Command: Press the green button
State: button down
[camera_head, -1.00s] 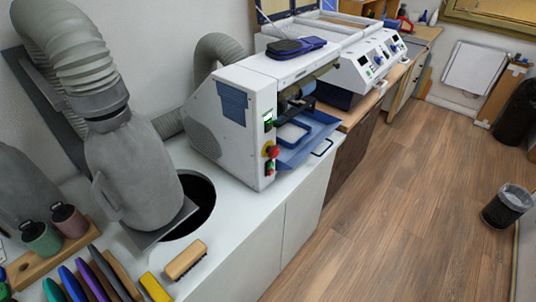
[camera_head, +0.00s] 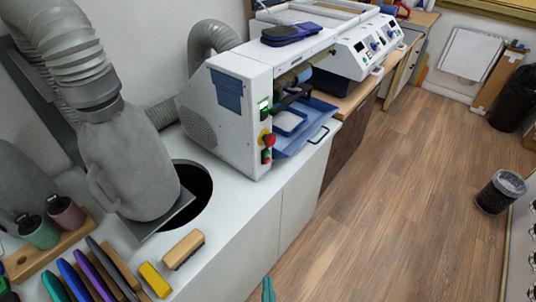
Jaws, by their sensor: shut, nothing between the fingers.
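The white press machine (camera_head: 232,135) stands on the white counter with a narrow control strip on its front edge. On that strip, a lit green switch (camera_head: 264,104) sits at the top, a red knob (camera_head: 268,140) on a yellow base sits below it, and a small green button (camera_head: 266,156) is lowest. I cannot tell which green control is meant. A slim teal tip, which I take to be my gripper (camera_head: 268,288), shows at the bottom edge, in front of the cabinet. It looks shut and empty, well below and apart from the controls. The rest of it is out of frame.
A blue tray (camera_head: 309,136) juts out of the press. A grey hooded duct (camera_head: 130,165) stands over a round hole at left. Brushes (camera_head: 184,249) and coloured tools lie at front left. The wooden floor (camera_head: 400,210) is open; a bin (camera_head: 497,194) stands at right.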

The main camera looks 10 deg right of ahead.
aim_at(267, 153)
jog(key=w+d+r+m+t, duration=0.1)
jog(key=w+d+r, duration=0.6)
jog(key=w, duration=0.5)
jog(key=w+d+r+m+t, duration=0.2)
jog(key=w+d+r, duration=0.6)
jog(key=w, duration=0.4)
jog(key=shift+w+d+r+m, duration=0.2)
jog(key=shift+d+m, duration=0.1)
jog(key=shift+d, duration=0.15)
jog(key=shift+w+a, duration=0.1)
jog(key=w+a, duration=0.5)
jog(key=w, duration=0.1)
jog(key=shift+w, duration=0.4)
jog(key=shift+a, duration=0.15)
dwell(0.3)
jog(key=shift+w+a, duration=0.2)
jog(key=shift+w, duration=0.15)
